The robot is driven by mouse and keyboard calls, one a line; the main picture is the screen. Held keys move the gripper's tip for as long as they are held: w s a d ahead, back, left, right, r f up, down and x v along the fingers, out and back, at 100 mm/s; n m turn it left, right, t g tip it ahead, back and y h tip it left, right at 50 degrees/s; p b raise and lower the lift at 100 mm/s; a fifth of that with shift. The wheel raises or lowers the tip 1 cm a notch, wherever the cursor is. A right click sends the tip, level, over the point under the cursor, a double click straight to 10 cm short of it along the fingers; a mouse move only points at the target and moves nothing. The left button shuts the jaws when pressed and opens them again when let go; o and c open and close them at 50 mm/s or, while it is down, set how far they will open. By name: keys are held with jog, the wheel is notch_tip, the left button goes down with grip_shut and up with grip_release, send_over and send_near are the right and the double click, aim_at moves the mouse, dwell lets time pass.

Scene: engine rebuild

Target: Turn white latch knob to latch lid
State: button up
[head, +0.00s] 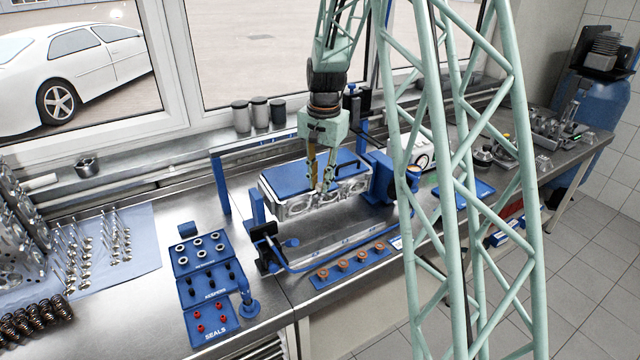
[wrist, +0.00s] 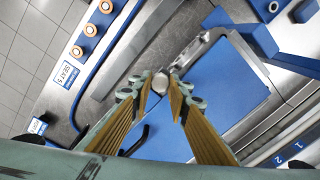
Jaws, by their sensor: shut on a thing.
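My gripper (head: 323,187) points down at the front edge of the blue lid (head: 285,182), which lies flat on the metal engine block (head: 298,207). In the wrist view, the yellow fingers of my gripper (wrist: 164,82) are closed around the pale latch knob (wrist: 160,83). The knob sits at the edge of the blue lid (wrist: 225,78). In the head view my fingers mostly hide the knob. I cannot tell from these frames how far the knob is turned.
A blue frame post (head: 221,186) stands left of the block, and a blue round-ended unit (head: 382,178) stands close on its right. A blue strip of copper-coloured rings (head: 352,265) lies in front.

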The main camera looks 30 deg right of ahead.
jog(key=n+b, duration=0.1)
jog(key=n, duration=0.5)
jog(key=shift+n+b, duration=0.5)
jog(key=shift+n, duration=2.1)
jog(key=o, duration=0.9)
jog(key=shift+r, duration=0.1)
jog(key=shift+s+r, duration=0.15)
jog(key=shift+r, duration=1.8)
jog(key=shift+s+r, duration=0.2)
jog(key=shift+r, duration=1.8)
jog(key=shift+s+r, duration=0.15)
jog(key=shift+r, duration=1.8)
